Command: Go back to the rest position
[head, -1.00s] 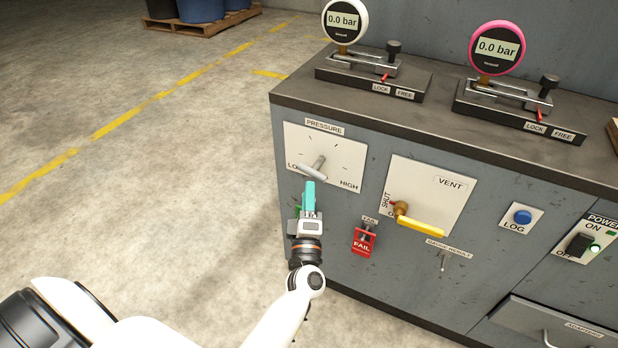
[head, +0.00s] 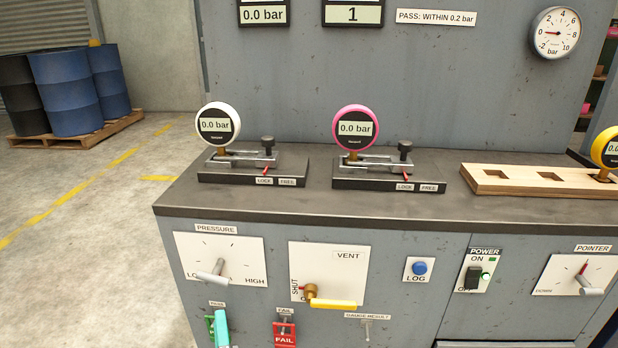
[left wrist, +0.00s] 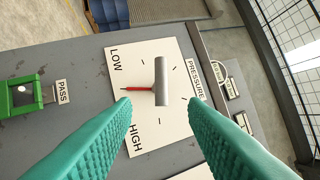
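My left gripper (head: 221,328) shows only as a teal tip at the bottom of the head view, by the green PASS cover (head: 210,324). In the left wrist view its two teal fingers (left wrist: 158,108) are apart with nothing between their tips. The grey PRESSURE handle (left wrist: 162,80) is ahead of them, and its red pointer is on the LOW side. The PRESSURE handle (head: 213,268) is clear of the gripper in the head view. My right gripper is not in view.
The bench top (head: 315,206) carries a white gauge (head: 217,124) and a pink gauge (head: 355,127) in clamps. A wooden rack (head: 530,179) with a yellow gauge (head: 606,147) is at right. The VENT handle (head: 330,303) is yellow. Open floor (head: 90,260) lies left.

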